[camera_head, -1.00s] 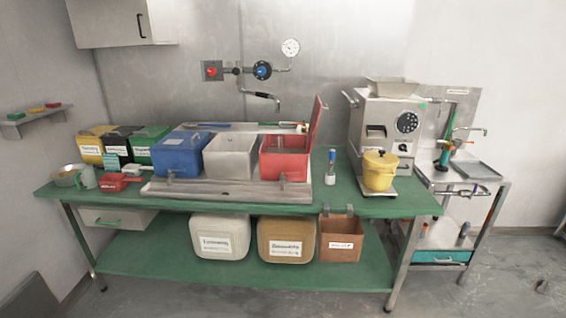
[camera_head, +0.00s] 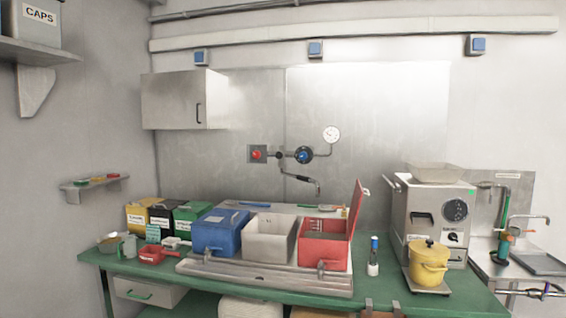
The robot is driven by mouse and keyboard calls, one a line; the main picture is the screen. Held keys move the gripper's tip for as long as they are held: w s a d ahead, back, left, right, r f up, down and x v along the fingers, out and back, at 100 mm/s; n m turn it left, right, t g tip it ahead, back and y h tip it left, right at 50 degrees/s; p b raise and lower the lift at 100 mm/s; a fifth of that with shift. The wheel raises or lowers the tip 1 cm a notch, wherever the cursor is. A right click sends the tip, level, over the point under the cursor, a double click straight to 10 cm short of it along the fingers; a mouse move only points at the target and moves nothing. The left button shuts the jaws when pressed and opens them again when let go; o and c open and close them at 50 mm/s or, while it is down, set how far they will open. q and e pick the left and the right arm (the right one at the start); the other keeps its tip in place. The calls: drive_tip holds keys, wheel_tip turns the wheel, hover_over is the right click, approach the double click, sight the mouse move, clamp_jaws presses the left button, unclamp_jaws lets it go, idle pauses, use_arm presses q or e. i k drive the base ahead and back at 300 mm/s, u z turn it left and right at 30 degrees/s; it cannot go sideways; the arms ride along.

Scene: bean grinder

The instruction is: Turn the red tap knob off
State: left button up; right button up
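The red tap knob (camera_head: 257,155) sits on a square grey plate on the metal wall panel, above the bins. A pipe runs right from it to a blue round valve (camera_head: 303,155). A bent spout (camera_head: 302,180) hangs below, over the bins. I cannot tell the knob's turn position at this size. Neither of my grippers is in view, and nothing touches the knob.
The green table (camera_head: 470,304) below holds a blue bin (camera_head: 221,233), a grey bin (camera_head: 268,238) and a red bin (camera_head: 325,243) with its lid raised. A grinder machine (camera_head: 436,213) and yellow pot (camera_head: 429,263) stand right. A wall cabinet (camera_head: 172,100) hangs left of the knob.

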sight(256, 154)
drive_tip(key=u, duration=0.55)
drive_tip(key=i, duration=1.15)
drive_tip(key=z, duration=0.4)
drive_tip(key=i, duration=0.7)
drive_tip(key=z, duration=0.75)
